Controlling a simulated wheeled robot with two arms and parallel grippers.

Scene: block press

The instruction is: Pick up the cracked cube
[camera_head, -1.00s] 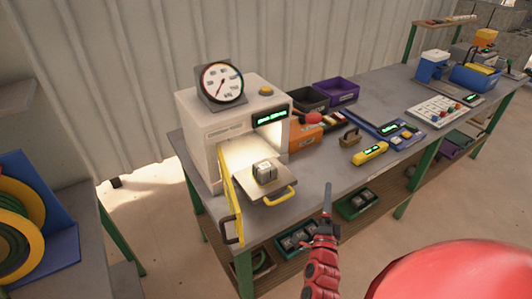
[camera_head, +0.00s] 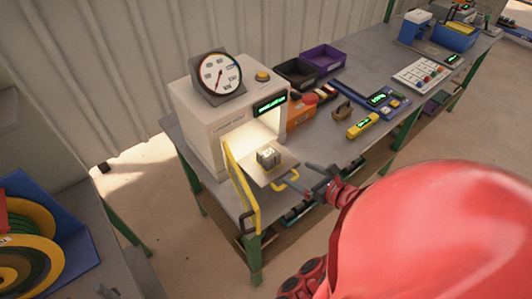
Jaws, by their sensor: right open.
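The cube (camera_head: 269,158) is small and grey with a yellowish mark on its side. It sits on the pulled-out tray (camera_head: 284,171) of the press (camera_head: 212,123); cracks are too small to make out. The yellow-framed press door (camera_head: 241,188) hangs open on the left of the tray. My right gripper (camera_head: 306,176) is at the right front of the tray by its yellow handle (camera_head: 287,182), open and apart from the cube. My red right arm covers the lower right. My left gripper is not in view.
The press stands on a grey workbench (camera_head: 338,162) with green legs. A red button (camera_head: 309,98), a yellow meter (camera_head: 362,125) and black and purple bins (camera_head: 323,57) lie right of it. A blue reel stand (camera_head: 50,222) is at the lower left.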

